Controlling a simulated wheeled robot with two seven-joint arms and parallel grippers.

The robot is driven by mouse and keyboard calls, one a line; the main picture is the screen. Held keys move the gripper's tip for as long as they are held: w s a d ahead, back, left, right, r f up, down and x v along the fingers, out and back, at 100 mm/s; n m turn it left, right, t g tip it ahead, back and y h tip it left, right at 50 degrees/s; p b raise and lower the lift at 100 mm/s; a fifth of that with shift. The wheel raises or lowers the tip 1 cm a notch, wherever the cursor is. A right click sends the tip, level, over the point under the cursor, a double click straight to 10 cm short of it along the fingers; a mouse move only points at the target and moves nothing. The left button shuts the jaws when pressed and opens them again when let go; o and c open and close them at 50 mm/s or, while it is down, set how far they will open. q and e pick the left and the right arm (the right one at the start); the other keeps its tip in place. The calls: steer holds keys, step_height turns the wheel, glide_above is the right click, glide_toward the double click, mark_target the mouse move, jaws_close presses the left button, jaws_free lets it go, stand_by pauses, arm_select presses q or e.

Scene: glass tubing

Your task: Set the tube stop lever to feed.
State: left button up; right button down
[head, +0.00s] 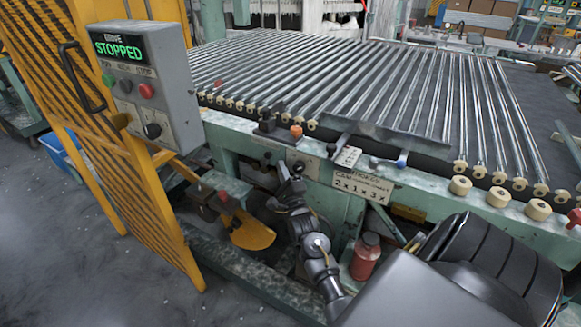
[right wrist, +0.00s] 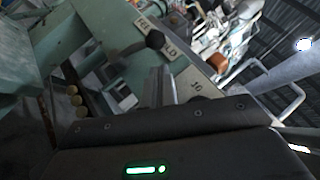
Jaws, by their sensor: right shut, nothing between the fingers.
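In the right wrist view a lever with a round black knob (right wrist: 155,40) stands in front of a white plate (right wrist: 170,48). The knob covers the middle of its lettering; "FE" and "LD" show at the ends. My right gripper (right wrist: 158,78) is shut and empty, its tips close to the knob in the picture; I cannot tell whether they touch. In the head view my right gripper (head: 291,171) is at the green machine's front face, below the roller bed. The lever's setting is unclear. My left gripper is out of view.
A grey control box (head: 150,80) reads "STOPPED". An orange knob (head: 296,131) stands on the machine rail. Glass tubes (head: 330,80) cover the bed. A red bottle (head: 366,255) stands below.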

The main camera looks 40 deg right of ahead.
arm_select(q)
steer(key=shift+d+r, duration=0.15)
arm_select(e)
steer(key=shift+w+a+r, duration=0.4)
steer(key=shift+w+r, duration=0.05)
steer(key=shift+w, duration=0.2)
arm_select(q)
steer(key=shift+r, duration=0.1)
